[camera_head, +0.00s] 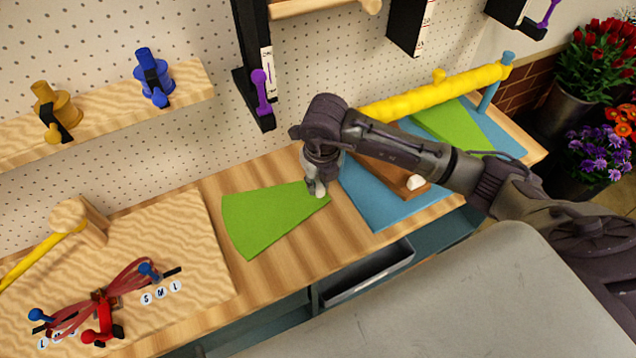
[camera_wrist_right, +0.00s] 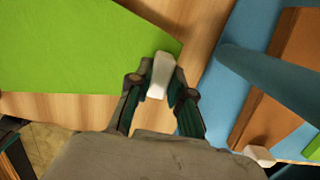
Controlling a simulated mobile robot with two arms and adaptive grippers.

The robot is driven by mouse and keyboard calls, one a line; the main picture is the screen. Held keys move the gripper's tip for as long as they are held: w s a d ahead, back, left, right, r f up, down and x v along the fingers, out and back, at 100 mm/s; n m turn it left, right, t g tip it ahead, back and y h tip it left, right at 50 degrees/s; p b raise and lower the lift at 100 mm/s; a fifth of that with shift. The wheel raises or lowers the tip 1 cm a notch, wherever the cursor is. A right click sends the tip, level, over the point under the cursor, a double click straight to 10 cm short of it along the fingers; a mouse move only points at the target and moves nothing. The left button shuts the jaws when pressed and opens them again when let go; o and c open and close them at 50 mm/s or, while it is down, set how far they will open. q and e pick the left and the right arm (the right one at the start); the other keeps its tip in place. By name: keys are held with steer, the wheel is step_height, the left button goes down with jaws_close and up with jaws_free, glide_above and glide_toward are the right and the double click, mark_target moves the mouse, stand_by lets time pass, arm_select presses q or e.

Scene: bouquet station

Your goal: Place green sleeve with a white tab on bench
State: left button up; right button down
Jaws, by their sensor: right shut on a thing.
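The green sleeve (camera_head: 270,217) is a flat fan shape on the wooden bench (camera_head: 275,273), its narrow end pointing right. In the right wrist view the green sleeve (camera_wrist_right: 85,50) fills the upper left, with its white tab (camera_wrist_right: 161,72) at the narrow end. My right gripper (camera_head: 318,190) is over that end. In the wrist view my right gripper (camera_wrist_right: 160,95) is shut on the white tab, a finger on each side. The sleeve looks flat on or just over the bench; any small gap is hard to tell. My left gripper does not show.
Right of the gripper lie a blue sheet (camera_head: 378,212), a brown piece with a white tab (camera_head: 416,183) and another green piece (camera_head: 450,122). A yellow roll (camera_head: 435,92) spans above them. A light wooden board (camera_head: 150,250) with red ribbon (camera_head: 100,300) is at left.

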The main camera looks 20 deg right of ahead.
steer(key=shift+f, duration=1.05)
steer(key=shift+f, duration=0.15)
steer(key=c, duration=1.1)
jaws_free()
steer(key=shift+o, duration=0.2)
